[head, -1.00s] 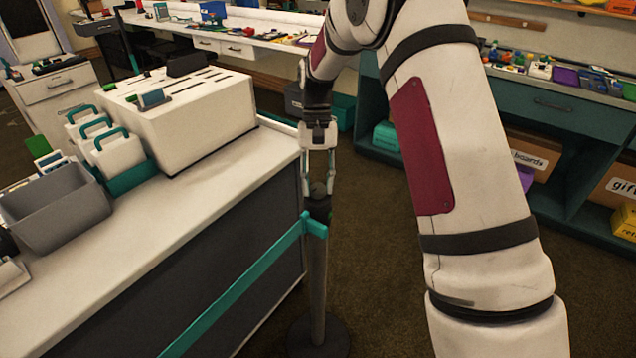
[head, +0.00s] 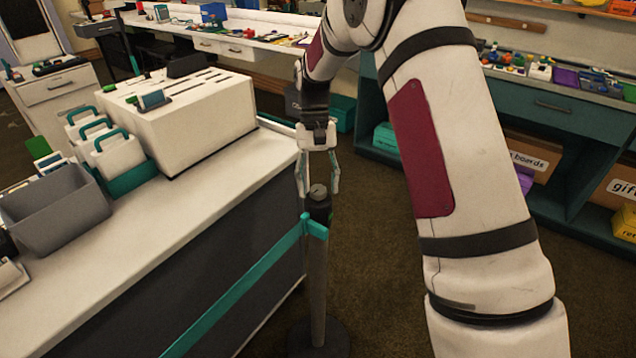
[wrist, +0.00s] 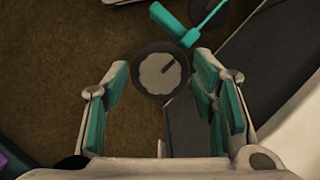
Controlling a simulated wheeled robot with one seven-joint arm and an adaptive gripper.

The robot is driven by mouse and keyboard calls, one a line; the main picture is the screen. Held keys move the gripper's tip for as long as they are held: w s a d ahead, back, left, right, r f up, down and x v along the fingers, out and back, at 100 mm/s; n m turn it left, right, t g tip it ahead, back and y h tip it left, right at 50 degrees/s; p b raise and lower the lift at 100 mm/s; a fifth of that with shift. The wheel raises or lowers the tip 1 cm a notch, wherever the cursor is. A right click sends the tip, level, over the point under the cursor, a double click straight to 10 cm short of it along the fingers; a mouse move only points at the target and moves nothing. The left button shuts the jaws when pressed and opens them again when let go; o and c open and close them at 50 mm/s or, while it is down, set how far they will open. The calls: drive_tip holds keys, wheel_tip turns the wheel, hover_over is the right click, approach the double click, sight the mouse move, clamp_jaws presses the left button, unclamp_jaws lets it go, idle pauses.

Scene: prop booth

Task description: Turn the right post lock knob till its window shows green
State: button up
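The post lock knob (head: 319,191) is a grey round knob on the dark top of the post (head: 317,270). In the wrist view the knob (wrist: 160,73) is a pale disc with a dark mark pointing to the upper right, inside a dark ring. I cannot make out a green window. My gripper (head: 318,184) points down over the post top. Its teal-padded fingers are open, one on each side of the knob and apart from it, as the wrist view of my gripper (wrist: 161,80) shows.
A teal belt (head: 245,285) runs from the post top toward the lower left. The white-topped counter (head: 225,190) stands close on the left, carrying a slotted white box (head: 185,115) and a grey bin (head: 55,208). Brown carpet (head: 385,270) is open to the right of the post.

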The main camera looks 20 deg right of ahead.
drive_tip(key=a+v, duration=0.1)
drive_tip(key=v, duration=1.1)
drive_tip(key=shift+d, duration=0.45)
